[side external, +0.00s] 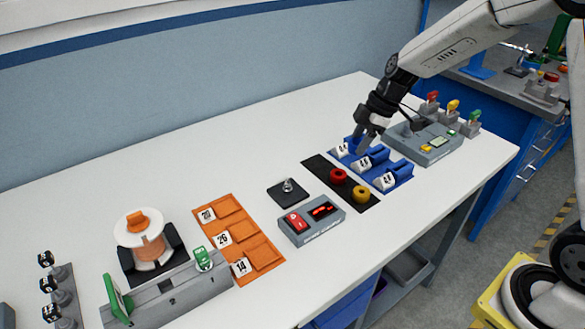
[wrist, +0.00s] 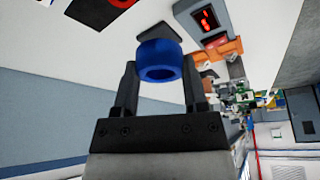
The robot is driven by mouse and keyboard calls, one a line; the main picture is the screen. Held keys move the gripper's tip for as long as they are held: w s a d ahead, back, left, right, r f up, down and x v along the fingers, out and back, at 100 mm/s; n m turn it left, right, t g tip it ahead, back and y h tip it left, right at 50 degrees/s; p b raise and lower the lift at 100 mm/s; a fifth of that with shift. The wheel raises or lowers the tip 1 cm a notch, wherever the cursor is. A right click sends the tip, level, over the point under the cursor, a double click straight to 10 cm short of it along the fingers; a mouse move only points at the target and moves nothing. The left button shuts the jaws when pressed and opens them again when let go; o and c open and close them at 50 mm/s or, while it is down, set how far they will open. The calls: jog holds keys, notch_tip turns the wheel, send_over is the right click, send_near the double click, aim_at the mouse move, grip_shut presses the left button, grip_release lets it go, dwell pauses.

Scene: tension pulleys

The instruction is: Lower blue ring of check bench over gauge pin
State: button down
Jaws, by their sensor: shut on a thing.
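The blue ring (wrist: 158,62) sits between the two fingers of my gripper (wrist: 158,85) in the wrist view, shut on its sides. In the side external view my gripper (side external: 364,130) hangs at the end of the arm, over or behind the blue holders; I cannot make out the ring there. The gauge pin (side external: 288,185), a short metal post, stands upright on a small dark square plate (side external: 283,195), well to the left of my gripper. In the wrist view a dark plate (wrist: 152,33) shows partly behind the ring, and the pin is hidden.
A red ring (side external: 338,175) and a yellow ring (side external: 360,194) lie on a black mat (side external: 321,165). A grey box with red display (side external: 311,220) stands in front of the pin plate. Blue numbered holders (side external: 400,172) and orange trays (side external: 237,233) flank them. The bench behind the pin is clear.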

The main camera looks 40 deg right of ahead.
aim_at(350, 142)
jog(key=shift+r, duration=2.35)
jog(key=w+a+f, duration=0.2)
jog(key=w+a, duration=0.1)
jog(key=a, duration=0.1)
jog(key=w+a+f, duration=0.2)
jog(key=w+a, duration=0.1)
jog(key=a, duration=0.1)
jog(key=w+a+f, duration=0.2)
jog(key=w+a, duration=0.1)
jog(key=a, duration=0.2)
jog(key=shift+a+f, duration=0.1)
jog(key=shift+f, duration=0.25)
jog(key=shift+f, duration=0.25)
jog(key=shift+f, duration=2.1)
jog(key=shift+f, duration=1.7)
